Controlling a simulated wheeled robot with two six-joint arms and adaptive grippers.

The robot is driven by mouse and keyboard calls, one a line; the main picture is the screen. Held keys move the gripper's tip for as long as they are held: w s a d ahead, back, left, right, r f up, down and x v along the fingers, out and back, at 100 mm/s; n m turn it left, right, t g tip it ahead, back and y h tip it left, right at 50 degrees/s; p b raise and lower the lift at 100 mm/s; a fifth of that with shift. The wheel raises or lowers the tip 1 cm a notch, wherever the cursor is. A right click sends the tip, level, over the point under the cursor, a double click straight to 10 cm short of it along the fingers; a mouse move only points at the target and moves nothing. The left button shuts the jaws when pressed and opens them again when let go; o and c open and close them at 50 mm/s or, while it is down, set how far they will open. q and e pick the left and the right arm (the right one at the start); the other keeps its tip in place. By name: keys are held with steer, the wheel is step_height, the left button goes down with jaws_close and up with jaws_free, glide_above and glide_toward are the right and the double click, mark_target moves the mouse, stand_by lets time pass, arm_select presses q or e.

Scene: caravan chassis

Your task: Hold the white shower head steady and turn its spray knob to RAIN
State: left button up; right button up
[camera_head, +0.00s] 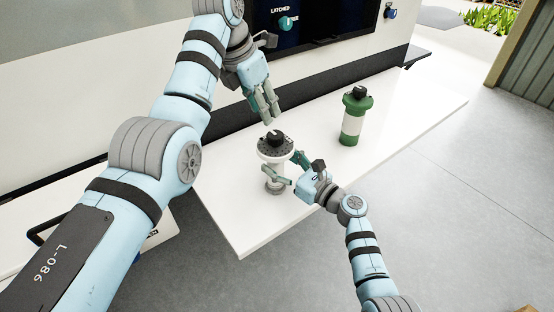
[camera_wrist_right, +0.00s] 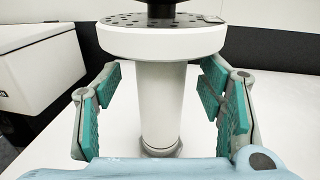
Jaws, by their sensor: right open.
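The white shower head (camera_head: 273,170) stands upright on the white table, with a dark perforated face and a black knob (camera_head: 275,138) on top. In the right wrist view its white handle (camera_wrist_right: 160,105) rises between the fingers under the wide white head (camera_wrist_right: 163,42); the knob is mostly cut off at the top. My right gripper (camera_head: 286,166) is open around the handle, with gaps showing on both sides in the wrist view (camera_wrist_right: 163,100). My left gripper (camera_head: 266,106) points down, above and behind the knob, apart from it; its fingers look separated and hold nothing. The knob's setting is too small to read.
A green and white canister (camera_head: 351,118) with a black top stands to the right on the white table (camera_head: 405,118). The caravan wall with a dark panel and a teal knob (camera_head: 287,23) is behind. The table's front edge is close to the shower head.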

steer(key=shift+x, duration=1)
steer(key=shift+d, duration=0.1)
steer(key=c, duration=1.4)
